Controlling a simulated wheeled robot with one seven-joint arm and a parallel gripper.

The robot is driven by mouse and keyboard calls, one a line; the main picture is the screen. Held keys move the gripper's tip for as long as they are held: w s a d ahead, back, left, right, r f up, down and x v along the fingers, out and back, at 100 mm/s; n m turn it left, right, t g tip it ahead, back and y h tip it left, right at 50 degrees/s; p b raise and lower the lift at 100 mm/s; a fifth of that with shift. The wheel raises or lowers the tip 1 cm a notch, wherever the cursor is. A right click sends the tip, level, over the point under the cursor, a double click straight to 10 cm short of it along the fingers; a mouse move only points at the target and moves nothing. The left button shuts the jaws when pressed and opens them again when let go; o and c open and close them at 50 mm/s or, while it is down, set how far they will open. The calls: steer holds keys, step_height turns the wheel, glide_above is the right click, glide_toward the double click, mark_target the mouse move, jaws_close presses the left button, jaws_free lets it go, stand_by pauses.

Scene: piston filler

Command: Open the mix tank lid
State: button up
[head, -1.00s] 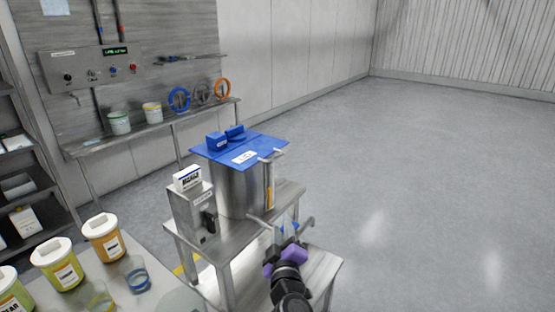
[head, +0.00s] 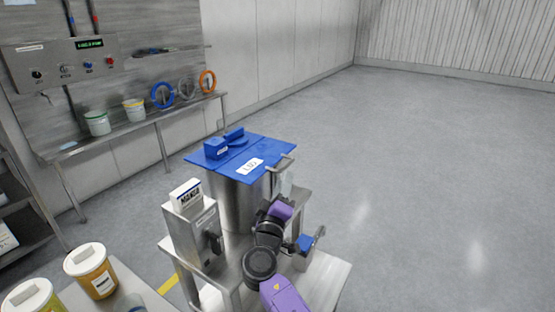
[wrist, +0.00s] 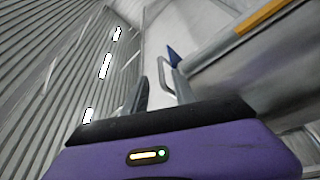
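The mix tank (head: 228,186) is a steel cylinder on a steel stand. Its blue lid (head: 262,151), labelled "LID", lies flat and closed on top. A grey bar handle (head: 284,163) sticks out at the lid's right edge. My gripper (head: 286,186) is at the tank's right side, just below the handle, apparently apart from it. In the wrist view my gripper (wrist: 162,92) shows two fingers spread with nothing between them. The lid's blue corner (wrist: 174,56) and a grey looped bar, likely the handle, show beyond the fingers. The tank wall (wrist: 245,65) is on the right.
A grey box with a white labelled pack (head: 186,194) stands left of the tank. A blue valve part (head: 304,243) sits at the lower right of the stand. Yellow jars (head: 92,272) stand on the near-left table. The floor to the right is clear.

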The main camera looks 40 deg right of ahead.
mark_target(288, 163)
steer(key=shift+p+x, duration=0.8)
steer(key=shift+x, duration=3.25)
steer(key=shift+w+a, duration=0.1)
steer(key=shift+w, duration=0.05)
jaws_close()
